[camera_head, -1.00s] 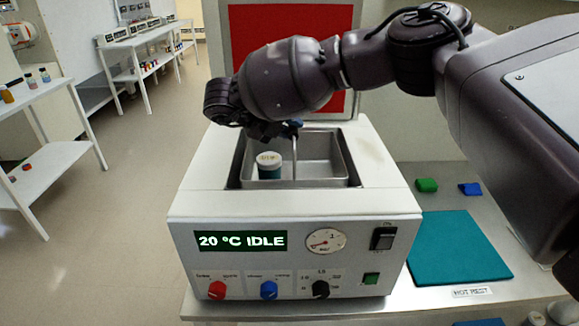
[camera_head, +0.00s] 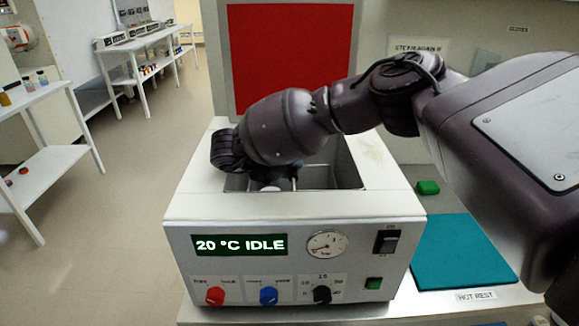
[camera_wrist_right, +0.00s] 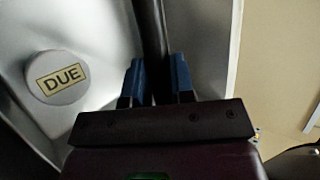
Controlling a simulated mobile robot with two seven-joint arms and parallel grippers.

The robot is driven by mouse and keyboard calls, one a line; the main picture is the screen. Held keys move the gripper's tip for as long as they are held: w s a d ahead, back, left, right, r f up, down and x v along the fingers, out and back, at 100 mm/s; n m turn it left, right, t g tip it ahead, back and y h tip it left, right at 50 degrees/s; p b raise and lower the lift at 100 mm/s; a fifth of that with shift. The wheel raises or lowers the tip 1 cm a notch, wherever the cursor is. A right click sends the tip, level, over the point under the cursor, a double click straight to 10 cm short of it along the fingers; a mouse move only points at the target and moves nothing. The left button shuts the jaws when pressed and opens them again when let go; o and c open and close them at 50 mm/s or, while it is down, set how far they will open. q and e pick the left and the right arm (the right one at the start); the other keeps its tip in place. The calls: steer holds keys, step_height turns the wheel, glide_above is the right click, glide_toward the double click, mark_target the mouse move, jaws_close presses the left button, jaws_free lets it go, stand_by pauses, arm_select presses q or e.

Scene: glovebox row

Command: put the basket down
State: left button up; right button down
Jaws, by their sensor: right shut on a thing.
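The metal basket (camera_wrist_right: 208,35) shows as pale grey walls in the right wrist view. A round white lid marked DUE (camera_wrist_right: 57,77), on a jar, lies inside it at the left. My right gripper (camera_wrist_right: 156,82) has its blue-tipped fingers closed on a dark upright bar, seemingly the basket's handle. In the head view the gripper is low in the open top of the white steam unit (camera_head: 290,208), largely covered by my own wrist. The basket is mostly hidden there, so I cannot tell whether it touches the chamber floor. My left gripper is not in view.
The unit's display reads 20 °C IDLE. Its red-faced lid (camera_head: 290,60) stands open behind. A teal mat (camera_head: 462,252), labelled HOT REST in front, lies clear on the bench at right. A green item (camera_head: 428,187) lies behind the mat.

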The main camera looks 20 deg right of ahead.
steer(key=shift+r, duration=0.1)
steer(key=c, duration=1.4)
jaws_free()
steer(key=o, duration=0.4)
steer(key=v, duration=1.2)
steer(key=shift+s+p, duration=0.15)
steer(key=shift+p, duration=0.15)
